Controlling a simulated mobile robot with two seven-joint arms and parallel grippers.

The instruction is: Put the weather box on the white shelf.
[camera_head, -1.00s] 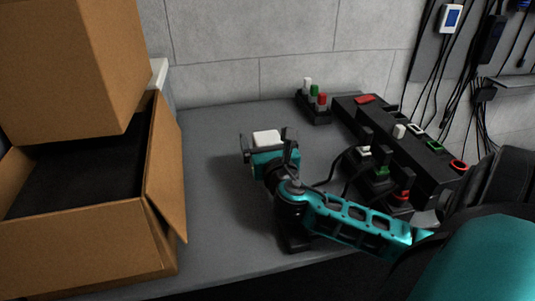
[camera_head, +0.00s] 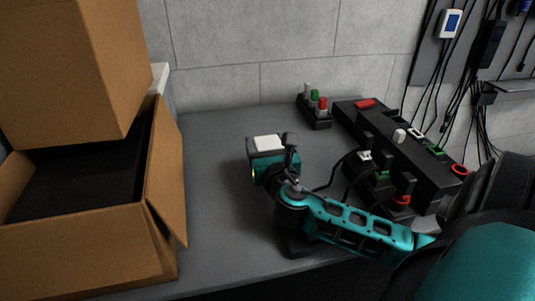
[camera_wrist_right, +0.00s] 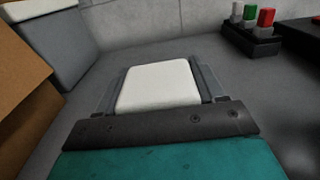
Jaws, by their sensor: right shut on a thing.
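A small white box (camera_head: 268,142), which I take to be the weather box, is between the fingers of my right gripper (camera_head: 269,148). In the right wrist view the white box (camera_wrist_right: 158,84) has a finger along each side, and the gripper is shut on it. It is over the grey table; I cannot tell its height. A white-topped block (camera_head: 160,78), possibly the white shelf, shows partly behind the cardboard box. Its white top also shows in the right wrist view (camera_wrist_right: 38,9). My left gripper is not in view.
An open cardboard box (camera_head: 80,245) stands at the left, with another cardboard box (camera_head: 75,70) above it. A black holder with coloured pegs (camera_head: 315,118) and a long black rack (camera_head: 430,165) with cables are at the right. The table's (camera_head: 215,170) middle is clear.

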